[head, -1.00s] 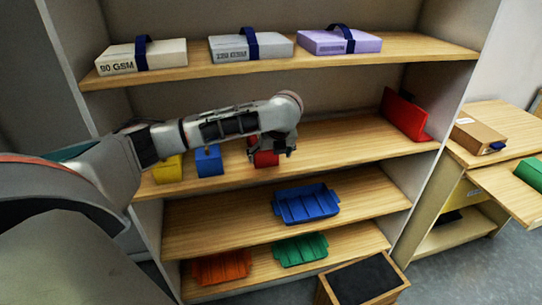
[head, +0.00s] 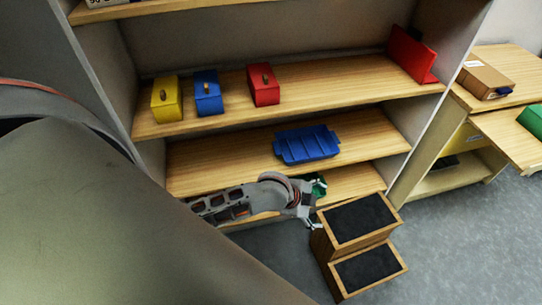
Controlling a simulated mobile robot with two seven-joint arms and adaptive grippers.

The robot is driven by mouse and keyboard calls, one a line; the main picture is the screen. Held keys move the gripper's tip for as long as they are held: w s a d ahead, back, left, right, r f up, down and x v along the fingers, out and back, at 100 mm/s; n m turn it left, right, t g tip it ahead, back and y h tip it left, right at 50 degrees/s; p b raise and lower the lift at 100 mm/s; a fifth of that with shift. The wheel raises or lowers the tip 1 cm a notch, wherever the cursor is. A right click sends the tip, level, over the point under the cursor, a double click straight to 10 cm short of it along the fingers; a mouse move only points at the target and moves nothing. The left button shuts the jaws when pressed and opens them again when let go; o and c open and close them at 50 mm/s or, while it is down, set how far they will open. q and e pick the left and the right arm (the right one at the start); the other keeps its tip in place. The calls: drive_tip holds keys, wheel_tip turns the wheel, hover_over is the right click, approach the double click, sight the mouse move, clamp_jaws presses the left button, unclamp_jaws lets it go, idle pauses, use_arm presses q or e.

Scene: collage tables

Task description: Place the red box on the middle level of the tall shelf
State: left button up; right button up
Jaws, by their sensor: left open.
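The red box (head: 264,86) with a small knob on top stands upright on a wooden level of the tall shelf (head: 330,87). That level lies below the top board and above the level with the blue tray. A blue box (head: 208,96) and a yellow box (head: 166,102) stand to its left, with a gap between red and blue. My left gripper (head: 315,206) is open and well below the red box, in front of the shelf's lowest visible level, apart from the box. It partly covers a green tray (head: 319,187). My right gripper is not in view.
A red bookend-like piece (head: 411,55) stands at the right end of the box level. A blue tray (head: 306,145) lies one level lower. A wooden step stool (head: 325,240) with dark treads stands close beside my gripper. A side table with a brown box (head: 485,78) is at right.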

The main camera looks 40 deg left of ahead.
use_arm(q)
drive_tip(key=s+a+f+n+t+y, duration=0.1)
drive_tip(key=s+a+f+n, duration=0.1)
drive_tip(key=s+n, duration=0.3)
drive_tip(key=s+a+f+n+t+y, duration=0.1)
drive_tip(key=s+a+f+n+t, duration=0.1)
drive_tip(key=s, duration=1)
drive_tip(key=a+f+n, duration=0.1)
drive_tip(key=a+n, duration=0.1)
drive_tip(key=n, duration=0.1)
